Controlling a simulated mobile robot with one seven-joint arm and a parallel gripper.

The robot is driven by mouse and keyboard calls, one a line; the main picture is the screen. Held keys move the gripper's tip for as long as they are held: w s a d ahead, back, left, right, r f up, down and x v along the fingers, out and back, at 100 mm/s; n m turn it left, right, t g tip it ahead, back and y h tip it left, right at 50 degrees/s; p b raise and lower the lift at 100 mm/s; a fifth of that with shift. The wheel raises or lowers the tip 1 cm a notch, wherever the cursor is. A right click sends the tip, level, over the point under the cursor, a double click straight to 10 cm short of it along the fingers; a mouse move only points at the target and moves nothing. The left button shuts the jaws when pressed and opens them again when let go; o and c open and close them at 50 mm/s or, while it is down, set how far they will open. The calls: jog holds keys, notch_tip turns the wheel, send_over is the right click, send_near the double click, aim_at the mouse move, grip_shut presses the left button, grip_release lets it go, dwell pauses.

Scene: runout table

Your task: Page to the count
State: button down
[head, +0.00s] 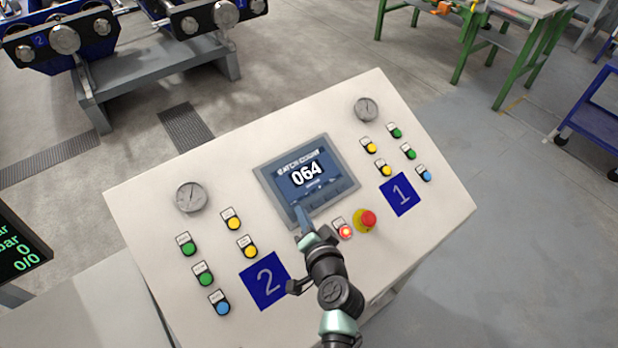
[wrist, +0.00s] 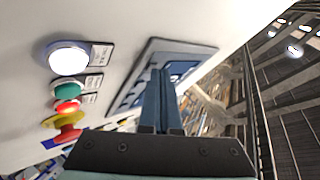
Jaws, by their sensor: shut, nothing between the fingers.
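The control panel (head: 230,185) is a pale sloped console with a screen (head: 309,180) in its middle. The screen reads "064" under a heading that looks like batch count. My gripper (head: 302,212) is shut and empty, with its fingertips at the lower edge of the screen in the head view. In the wrist view my gripper (wrist: 161,75) points toward the framed screen (wrist: 150,60). I cannot tell whether the tips touch it. My gripper and arm hide part of the panel just below the screen.
A lit red button (head: 345,231) and a red emergency stop (head: 368,218) sit right of my gripper. Yellow, green and blue buttons flank blue plates marked 2 (head: 265,281) and 1 (head: 400,195). A dark display (head: 20,245) stands at far left.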

jog(key=shift+s+d+r+p, duration=0.2)
jog(key=shift+s+r+p, duration=0.15)
jog(key=shift+r+p, duration=0.35)
jog(key=shift+r, duration=0.1)
jog(key=r+p, duration=0.1)
jog(key=s+d+r+p, duration=0.1)
jog(key=r, duration=0.1)
jog(key=s+r+p, duration=0.1)
jog(key=r+p, duration=0.1)
jog(key=shift+d+r, duration=0.2)
jog(key=shift+d, duration=0.05)
dwell(1.1)
